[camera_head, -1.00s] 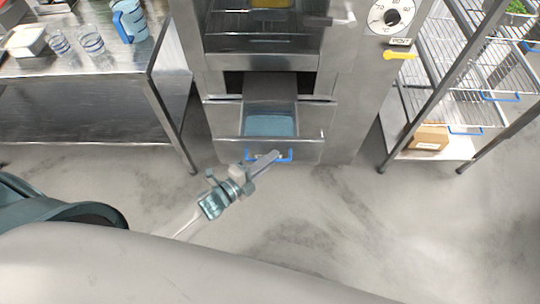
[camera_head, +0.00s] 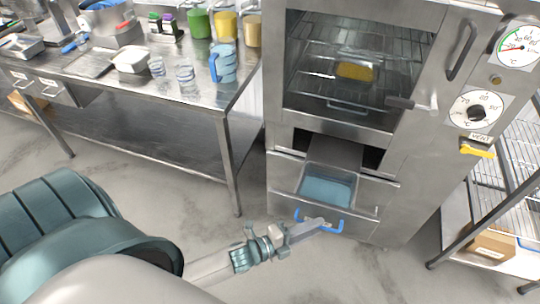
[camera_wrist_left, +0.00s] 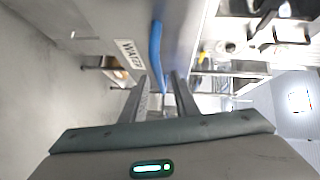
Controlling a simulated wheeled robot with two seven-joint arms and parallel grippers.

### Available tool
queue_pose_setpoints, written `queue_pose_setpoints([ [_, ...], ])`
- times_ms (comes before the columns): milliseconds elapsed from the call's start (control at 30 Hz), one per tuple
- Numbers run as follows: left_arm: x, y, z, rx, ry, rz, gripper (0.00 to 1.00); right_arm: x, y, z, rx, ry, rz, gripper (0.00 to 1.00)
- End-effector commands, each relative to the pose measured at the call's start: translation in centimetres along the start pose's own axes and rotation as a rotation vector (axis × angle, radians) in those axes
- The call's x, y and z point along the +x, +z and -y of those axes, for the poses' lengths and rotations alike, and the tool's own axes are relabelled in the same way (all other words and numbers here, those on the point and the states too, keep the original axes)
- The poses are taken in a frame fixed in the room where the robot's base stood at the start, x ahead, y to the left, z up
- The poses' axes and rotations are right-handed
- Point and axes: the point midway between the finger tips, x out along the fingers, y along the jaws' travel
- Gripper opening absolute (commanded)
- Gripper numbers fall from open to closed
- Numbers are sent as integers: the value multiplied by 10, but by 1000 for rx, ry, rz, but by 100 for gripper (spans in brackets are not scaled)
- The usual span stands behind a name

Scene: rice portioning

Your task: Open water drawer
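The water drawer (camera_head: 285,200) is the steel drawer low in the cabinet. It is pulled out, and blue water (camera_head: 326,189) shows in its basin. Its blue handle (camera_head: 334,228) is on the front face. My left gripper (camera_head: 318,224) is at the middle of this handle and hides part of it. In the left wrist view the blue handle (camera_wrist_left: 155,45) runs down between my two fingers (camera_wrist_left: 160,86), with a visible gap, so the gripper looks open around it. A WATER label (camera_wrist_left: 127,53) shows beside it. My right gripper is not in view.
Above the drawer is a cabinet chamber with wire racks and a yellow item (camera_head: 355,71). A wire shelf with a cardboard box (camera_head: 492,245) stands at the right. The floor in front is clear.

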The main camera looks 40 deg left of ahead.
Motion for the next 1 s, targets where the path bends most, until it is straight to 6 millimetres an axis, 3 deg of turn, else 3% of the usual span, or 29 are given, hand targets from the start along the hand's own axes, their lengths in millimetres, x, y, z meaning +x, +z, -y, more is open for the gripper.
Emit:
queue_pose_setpoints([
  [700,-122,0,-3,0,3,-1,27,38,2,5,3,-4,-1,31],
  [1000,-148,0,-1,-1,1,-1,27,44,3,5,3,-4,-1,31],
])
